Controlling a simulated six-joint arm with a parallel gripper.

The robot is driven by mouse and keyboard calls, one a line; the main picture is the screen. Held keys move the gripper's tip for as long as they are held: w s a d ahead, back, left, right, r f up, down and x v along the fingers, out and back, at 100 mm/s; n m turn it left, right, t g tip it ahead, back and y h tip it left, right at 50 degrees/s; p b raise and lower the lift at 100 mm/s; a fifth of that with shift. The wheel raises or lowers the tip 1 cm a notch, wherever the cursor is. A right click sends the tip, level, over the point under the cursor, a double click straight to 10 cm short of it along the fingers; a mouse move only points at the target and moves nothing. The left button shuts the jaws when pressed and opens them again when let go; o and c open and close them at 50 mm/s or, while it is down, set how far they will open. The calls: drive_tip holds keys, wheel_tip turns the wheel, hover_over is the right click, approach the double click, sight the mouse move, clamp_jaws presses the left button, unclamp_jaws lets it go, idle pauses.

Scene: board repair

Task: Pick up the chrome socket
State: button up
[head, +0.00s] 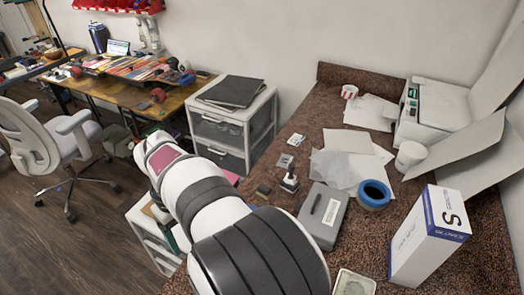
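I cannot pick out the chrome socket for sure in the head view. Several small items lie on the brown speckled counter (325,105) right of my arm. Among them are a dark upright piece with a knob-like top (289,182), a small grey square (284,160) and a dark brown block (263,190). They are too small to tell whether one is the socket. My white and black arm reaches from the bottom middle up to the left. Its fingers do not show, so I cannot see what they hold.
A grey case (323,215), blue tape roll (374,194), white-and-blue box (428,237) and white cup (410,156) crowd the counter's right side. Papers (350,142) and a printer-like machine (432,112) are behind. A drawer cabinet (232,130) stands left of the counter.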

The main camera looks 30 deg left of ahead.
drive_tip(key=shift+n, duration=0.3)
drive_tip(key=f, duration=0.5)
drive_tip(key=s+a+f, duration=0.1)
drive_tip(key=f, duration=1)
drive_tip(key=shift+s+a+f, duration=0.2)
drive_tip(key=shift+s+f, duration=0.1)
clamp_jaws()
